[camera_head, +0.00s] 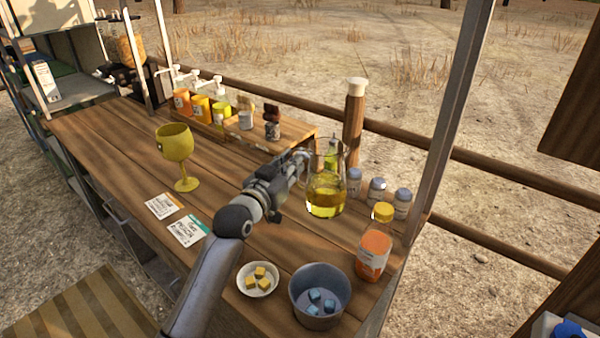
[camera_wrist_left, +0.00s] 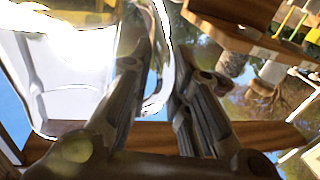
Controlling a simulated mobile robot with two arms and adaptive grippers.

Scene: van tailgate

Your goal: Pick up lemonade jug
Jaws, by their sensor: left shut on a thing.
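The lemonade jug (camera_head: 326,198) is clear glass with yellow liquid in its lower part. It stands upright at the far right side of the wooden counter (camera_head: 120,140); I cannot tell whether its base touches the wood. My left gripper (camera_head: 300,160) is shut on the jug's handle, on the jug's left side. In the left wrist view the two fingers (camera_wrist_left: 165,75) are on either side of the clear curved handle (camera_wrist_left: 163,40), and the bright glass body (camera_wrist_left: 65,85) fills the left. My right gripper is not in view.
An orange-labelled bottle (camera_head: 373,252), several small jars (camera_head: 377,190) and a tall pepper mill (camera_head: 354,120) stand near the jug. In front are a grey bowl (camera_head: 318,290) with blue cubes and a small dish (camera_head: 257,287) with yellow cubes. A yellow goblet (camera_head: 175,148) stands left.

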